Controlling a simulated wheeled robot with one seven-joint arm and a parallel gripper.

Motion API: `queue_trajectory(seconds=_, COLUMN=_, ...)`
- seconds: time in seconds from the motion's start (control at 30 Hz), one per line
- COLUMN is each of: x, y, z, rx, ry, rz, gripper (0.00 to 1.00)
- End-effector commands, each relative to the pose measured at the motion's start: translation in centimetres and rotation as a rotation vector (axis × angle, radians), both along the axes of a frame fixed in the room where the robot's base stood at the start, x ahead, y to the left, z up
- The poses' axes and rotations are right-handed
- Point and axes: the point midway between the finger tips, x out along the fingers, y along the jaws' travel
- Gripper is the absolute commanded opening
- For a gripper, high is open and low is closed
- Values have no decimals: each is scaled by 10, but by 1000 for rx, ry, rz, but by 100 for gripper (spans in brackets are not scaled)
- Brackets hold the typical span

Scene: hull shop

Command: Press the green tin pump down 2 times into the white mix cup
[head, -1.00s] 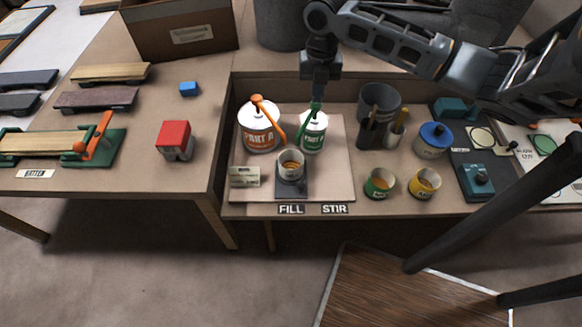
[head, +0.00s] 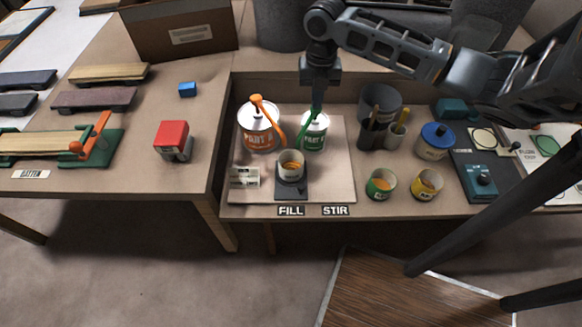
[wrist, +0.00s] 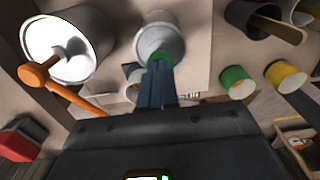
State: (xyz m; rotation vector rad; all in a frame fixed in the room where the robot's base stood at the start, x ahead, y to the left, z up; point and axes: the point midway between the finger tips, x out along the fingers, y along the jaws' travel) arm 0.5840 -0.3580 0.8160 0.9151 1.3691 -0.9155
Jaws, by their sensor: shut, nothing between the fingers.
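The green-labelled tin (head: 313,140) stands on the pale board with its green pump (head: 308,121) on top; the spout slopes down left toward the mix cup. The white mix cup (head: 291,171) stands upright on a dark scale (head: 291,192) in front of the tins, with amber stuff inside. My gripper (head: 317,98) is shut and empty, pointing down right over the green pump's head, seemingly touching it. In the wrist view the shut fingers (wrist: 158,88) cover most of the green pump head (wrist: 160,58), above the tin (wrist: 160,35); the cup is mostly hidden.
The orange-labelled tin (head: 257,137) with its orange pump (head: 267,107) stands close left of the green tin. Dark and pale tool cups (head: 371,135) stand to the right, with green (head: 380,186) and yellow (head: 426,186) pots in front. FILL and STIR labels mark the front edge.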

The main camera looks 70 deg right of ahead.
Motion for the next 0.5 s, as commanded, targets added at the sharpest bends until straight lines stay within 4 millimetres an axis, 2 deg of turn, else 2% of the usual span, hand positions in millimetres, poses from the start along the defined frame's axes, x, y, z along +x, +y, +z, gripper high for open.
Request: queue_trajectory(seconds=0.5, x=0, y=0, z=27, rx=1, ry=0, rz=0, gripper=0)
